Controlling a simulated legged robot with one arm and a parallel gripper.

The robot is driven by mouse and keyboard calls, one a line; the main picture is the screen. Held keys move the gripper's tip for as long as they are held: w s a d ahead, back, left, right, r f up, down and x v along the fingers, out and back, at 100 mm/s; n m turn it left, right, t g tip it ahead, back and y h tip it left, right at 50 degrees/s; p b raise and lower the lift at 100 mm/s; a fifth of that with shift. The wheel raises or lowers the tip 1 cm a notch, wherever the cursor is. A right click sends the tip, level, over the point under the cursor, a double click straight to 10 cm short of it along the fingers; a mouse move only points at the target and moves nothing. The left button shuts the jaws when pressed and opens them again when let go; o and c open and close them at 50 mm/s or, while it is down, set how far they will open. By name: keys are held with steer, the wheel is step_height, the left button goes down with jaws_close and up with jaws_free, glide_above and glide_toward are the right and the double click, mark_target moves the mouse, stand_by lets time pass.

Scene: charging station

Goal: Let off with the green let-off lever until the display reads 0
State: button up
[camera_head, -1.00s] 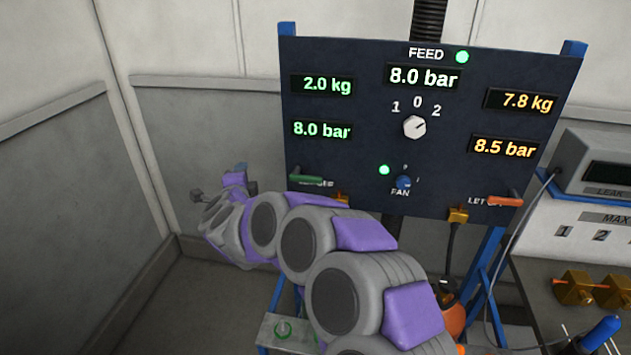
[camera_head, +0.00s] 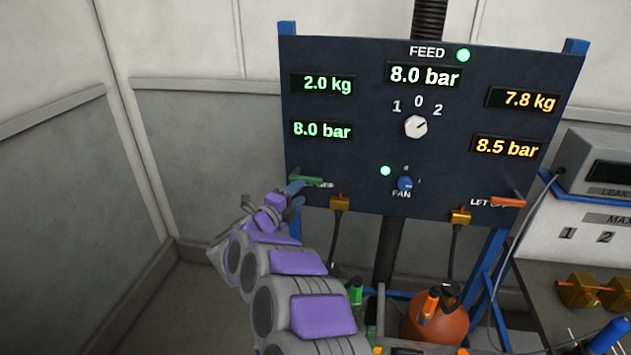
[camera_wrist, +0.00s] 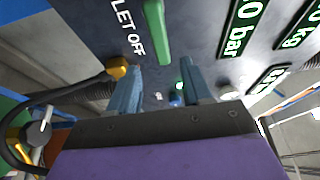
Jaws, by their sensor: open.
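The green let-off lever (camera_head: 306,181) is at the lower left of the dark panel (camera_head: 330,60). In the wrist view the green lever (camera_wrist: 156,32) stands just beyond my gripper (camera_wrist: 163,82), nearer its left finger, beside the printed "LET OFF". My gripper (camera_head: 294,192) is open, with two blue fingers and nothing held between them. In the head view its tip is close to the lever; whether they touch I cannot tell. The green displays on the left read 2.0 kg (camera_head: 325,84) and 8.0 bar (camera_head: 322,130).
An orange lever (camera_head: 508,202) is at the panel's lower right, with orange displays reading 7.8 kg (camera_head: 530,100) and 8.5 bar (camera_head: 506,148). A selector knob (camera_head: 415,127) and a blue fan knob (camera_head: 405,183) sit mid-panel. Hoses hang from brass fittings (camera_head: 340,202) below.

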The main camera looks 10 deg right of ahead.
mark_target(311, 183)
steer(key=b+x, duration=0.1)
steer(key=x, duration=0.9)
steer(key=shift+a, duration=0.1)
jaws_close()
stand_by(0.4)
